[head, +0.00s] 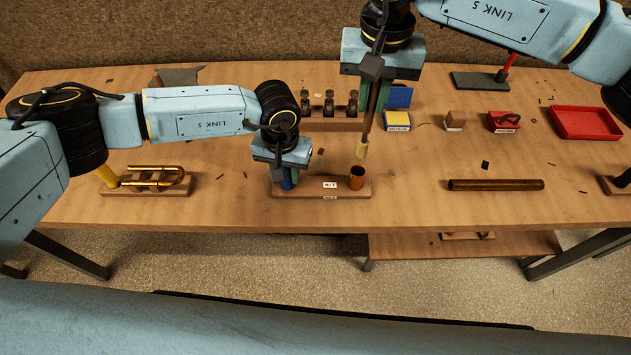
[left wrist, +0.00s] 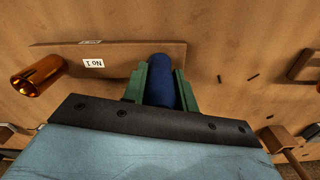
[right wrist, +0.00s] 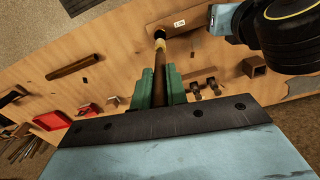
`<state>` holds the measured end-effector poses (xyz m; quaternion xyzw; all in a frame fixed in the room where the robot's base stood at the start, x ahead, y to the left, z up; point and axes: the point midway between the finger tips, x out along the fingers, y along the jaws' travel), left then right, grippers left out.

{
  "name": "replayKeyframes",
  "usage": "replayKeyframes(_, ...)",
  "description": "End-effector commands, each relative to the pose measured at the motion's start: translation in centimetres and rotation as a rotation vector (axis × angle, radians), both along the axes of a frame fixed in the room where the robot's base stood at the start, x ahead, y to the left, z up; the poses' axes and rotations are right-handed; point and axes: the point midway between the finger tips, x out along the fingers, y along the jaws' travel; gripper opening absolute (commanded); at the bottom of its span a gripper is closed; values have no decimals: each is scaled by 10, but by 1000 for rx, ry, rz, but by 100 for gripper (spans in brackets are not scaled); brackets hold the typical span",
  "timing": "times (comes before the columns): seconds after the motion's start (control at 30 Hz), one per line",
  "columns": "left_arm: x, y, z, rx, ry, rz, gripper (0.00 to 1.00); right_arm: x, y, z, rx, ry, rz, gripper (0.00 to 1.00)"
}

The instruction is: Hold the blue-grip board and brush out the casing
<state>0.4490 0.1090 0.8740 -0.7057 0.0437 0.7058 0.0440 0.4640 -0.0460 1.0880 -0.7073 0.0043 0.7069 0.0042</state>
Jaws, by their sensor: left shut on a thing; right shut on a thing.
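The wooden board (head: 315,188), marked No 1, lies near the table's front edge. Its upright blue grip (left wrist: 161,85) is at one end, and the open orange-brass casing (head: 357,178) stands at the other. The casing also shows in the left wrist view (left wrist: 38,75). My left gripper (head: 288,178) is shut on the blue grip, with a green finger on either side. My right gripper (head: 374,108) is shut on a brush (head: 367,125), held tip down. Its pale tip (head: 362,151) appears just above the casing mouth, apart from it. The inside of the casing is hidden.
Behind the board is a wooden rack (head: 330,125) with several dark valve-like pieces. A brass tube (head: 496,185) lies to the right, and a red tray (head: 585,122) is at the far right. A brass slide on a stand (head: 150,178) is at the left.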

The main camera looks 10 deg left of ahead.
Motion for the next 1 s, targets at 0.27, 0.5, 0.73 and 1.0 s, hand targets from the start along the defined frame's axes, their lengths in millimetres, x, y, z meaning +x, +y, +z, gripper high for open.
replayKeyframes(0.27, 0, 0, 0, -1, -1, 0, 37, 0, 0, 1, 0, 0, 0, 0)
replayKeyframes(0.5, 0, 0, 0, -1, -1, 0, 54, 0, 0, 1, 0, 0, 0, 0)
replayKeyframes(0.73, 0, 0, 5, -1, -1, 0, 54, 0, 0, 1, 0, 0, 0, 0)
replayKeyframes(1.0, 1, 0, 52, -2, -5, -2, 54, 0, 0, 1, 0, 0, 0, 0)
